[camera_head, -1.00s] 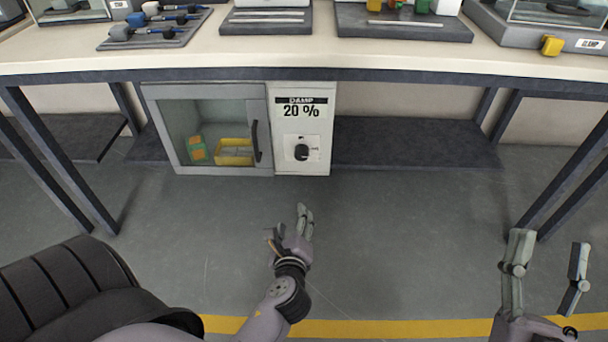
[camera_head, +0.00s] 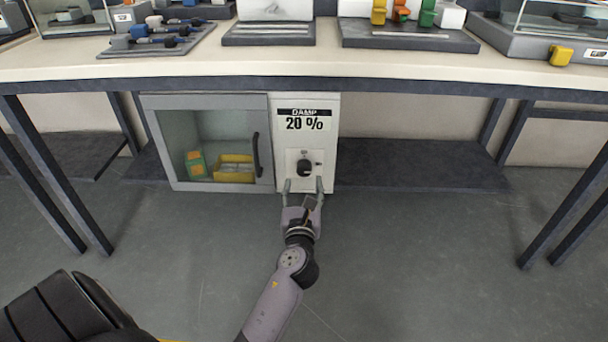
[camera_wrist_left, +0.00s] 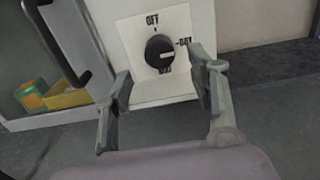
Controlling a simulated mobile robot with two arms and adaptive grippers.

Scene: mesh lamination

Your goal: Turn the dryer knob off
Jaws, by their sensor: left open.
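The dryer is a cabinet with a glass door (camera_head: 212,140) and a white panel (camera_head: 325,145) reading "DAMP 20 %". Its round black knob (camera_head: 304,168) sits low on that panel. In the left wrist view the knob (camera_wrist_left: 159,51) has a white mark; OFF is printed above it and a DRY label to its right. The mark does not point up at OFF; its exact setting is hard to tell. My left gripper (camera_head: 304,186) is open just below and in front of the knob. In the wrist view its fingers (camera_wrist_left: 161,76) stand either side, apart from the knob. My right gripper is out of view.
The door handle (camera_head: 257,155) is just left of the panel. A green-orange box (camera_head: 196,165) and a yellow tray (camera_head: 234,178) are behind the glass. The table edge (camera_head: 420,88) overhangs the cabinet. Right of it a low shelf (camera_head: 415,165) is empty.

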